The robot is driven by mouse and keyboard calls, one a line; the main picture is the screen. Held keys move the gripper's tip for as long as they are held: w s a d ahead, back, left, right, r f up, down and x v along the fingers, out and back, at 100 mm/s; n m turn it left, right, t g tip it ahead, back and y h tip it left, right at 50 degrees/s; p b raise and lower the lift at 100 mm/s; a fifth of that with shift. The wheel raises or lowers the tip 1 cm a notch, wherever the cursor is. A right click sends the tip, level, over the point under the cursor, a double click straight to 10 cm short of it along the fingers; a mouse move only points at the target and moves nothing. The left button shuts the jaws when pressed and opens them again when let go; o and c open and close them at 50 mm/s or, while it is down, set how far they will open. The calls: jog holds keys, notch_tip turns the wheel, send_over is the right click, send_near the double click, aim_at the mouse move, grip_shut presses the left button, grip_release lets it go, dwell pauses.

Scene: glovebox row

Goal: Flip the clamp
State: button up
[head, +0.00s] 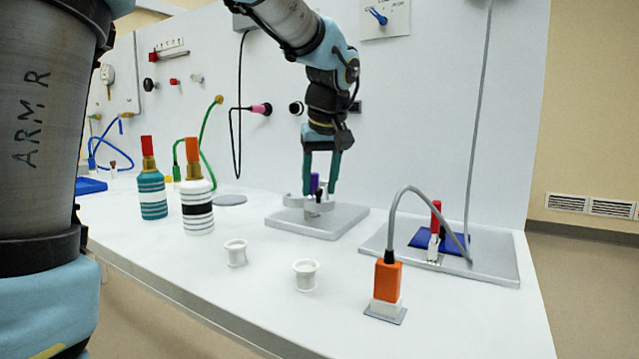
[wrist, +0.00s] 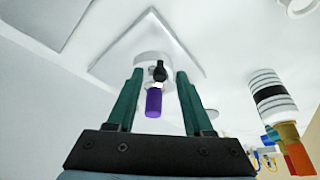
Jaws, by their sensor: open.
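The clamp has a purple handle (head: 314,183) and stands on a grey square plate (head: 345,217) on the white bench. In the wrist view the purple handle (wrist: 154,101) points toward my gripper's palm, with a dark pivot (wrist: 159,71) beyond it and a pale round base behind. My gripper (head: 321,188) points down over the plate with its green fingers on either side of the handle. In the wrist view my gripper (wrist: 158,88) is open, with gaps between the handle and both fingers. The clamp's lower part is partly hidden by the fingers in the head view.
An orange-topped connector (head: 387,281) with a grey cable and a plate with a red-handled clamp (head: 436,216) stand to the right. Two white spools (head: 236,253) stand in front. Striped bottles (head: 197,207) stand left. The back panel (head: 420,120) rises close behind.

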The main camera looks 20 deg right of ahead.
jog(key=shift+c, duration=0.3)
grip_shut()
jog(key=shift+d, duration=0.15)
jog(key=shift+w+d+r+n+y+p, duration=0.15)
jog(key=shift+d+n+y+p, duration=0.35)
jog(key=shift+n, duration=0.8)
jog(key=n, duration=0.1)
jog(key=w+d+n+y+p, duration=0.1)
jog(key=n, duration=0.1)
jog(key=d+n+p, duration=0.1)
jog(key=shift+w+n+y, duration=0.25)
jog(key=shift+n+y, duration=0.05)
jog(key=shift+w+d+n+g+y+p, duration=0.25)
jog(key=shift+w+n+g+p, duration=0.2)
jog(key=shift+n+p, duration=0.65)
jog(key=shift+w+d+n+g+y+p, duration=0.2)
jog(key=shift+w+n+g+y+p, duration=0.25)
jog(key=shift+n+p, duration=0.65)
jog(key=shift+w+d+n+g+y+p, duration=0.25)
jog(key=shift+w+n+p, duration=0.35)
jog(key=shift+n+p, duration=0.5)
